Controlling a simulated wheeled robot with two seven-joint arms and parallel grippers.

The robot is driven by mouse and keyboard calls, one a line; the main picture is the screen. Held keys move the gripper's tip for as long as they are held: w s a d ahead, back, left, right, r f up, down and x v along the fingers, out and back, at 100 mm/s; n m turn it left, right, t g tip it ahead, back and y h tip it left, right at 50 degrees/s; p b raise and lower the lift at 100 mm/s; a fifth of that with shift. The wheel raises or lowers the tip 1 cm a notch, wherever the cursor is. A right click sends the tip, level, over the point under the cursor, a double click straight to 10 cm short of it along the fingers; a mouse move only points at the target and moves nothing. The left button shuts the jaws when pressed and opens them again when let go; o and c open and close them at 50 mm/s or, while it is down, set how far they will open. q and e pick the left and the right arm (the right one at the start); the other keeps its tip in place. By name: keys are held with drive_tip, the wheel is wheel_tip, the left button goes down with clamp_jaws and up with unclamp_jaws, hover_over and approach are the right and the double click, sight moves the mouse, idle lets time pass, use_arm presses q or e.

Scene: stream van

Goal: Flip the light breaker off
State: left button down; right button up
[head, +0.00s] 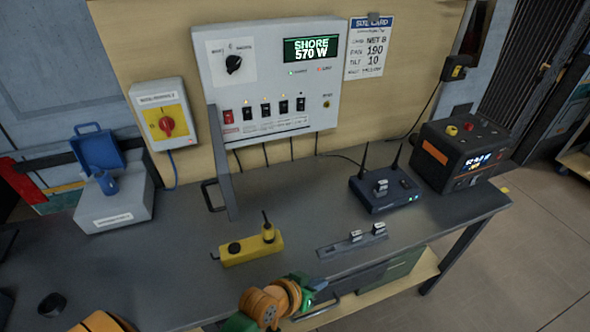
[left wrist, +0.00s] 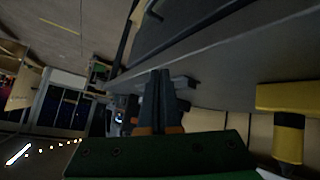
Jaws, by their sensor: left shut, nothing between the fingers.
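The white breaker panel (head: 215,75) stands at the back of the bench. It has a dark rotary knob (head: 233,64), a display reading SHORE 570 W (head: 311,50), and a row with a red switch (head: 228,116) and several black breaker switches (head: 266,110). The labels are too small to read, so I cannot tell which is the light breaker. My left gripper (head: 322,301) is low at the bench's front edge, well apart from the panel. Its fingers show pressed together and empty in the left wrist view (left wrist: 159,100). My right gripper is not in view.
A grey hinged cover (head: 221,165) stands out at the panel's left. A yellow handheld box (head: 250,250), a grey strip (head: 352,246) and a router (head: 385,190) lie on the bench. A power unit (head: 462,155) stands right, a red-knob isolator (head: 165,122) left.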

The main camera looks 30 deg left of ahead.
use_arm(q)
drive_tip(key=w+a+r+n+t+y, duration=0.3)
drive_tip(key=w+r+n+t, duration=0.25)
drive_tip(key=w+r, duration=0.35)
drive_tip(key=w+a+r+n+t+y, duration=0.2)
drive_tip(key=w+a+r+n+t, duration=0.3)
drive_tip(key=r, duration=0.5)
drive_tip(key=a+r+n+g+y, duration=0.2)
drive_tip(key=a+n+y, duration=0.3)
drive_tip(key=n, duration=0.3)
drive_tip(key=w+a+r+n+g+y, duration=0.1)
drive_tip(key=a+r+n+g+y, duration=0.1)
drive_tip(key=a+n+g+y, duration=0.2)
drive_tip(key=n+y, duration=0.3)
drive_tip(key=n, duration=0.2)
drive_tip(key=shift+w+a+r+g+y, duration=0.15)
drive_tip(key=shift+w+a+g+y, duration=0.05)
drive_tip(key=shift+a+g+y, duration=0.2)
drive_tip(key=shift+w, duration=0.1)
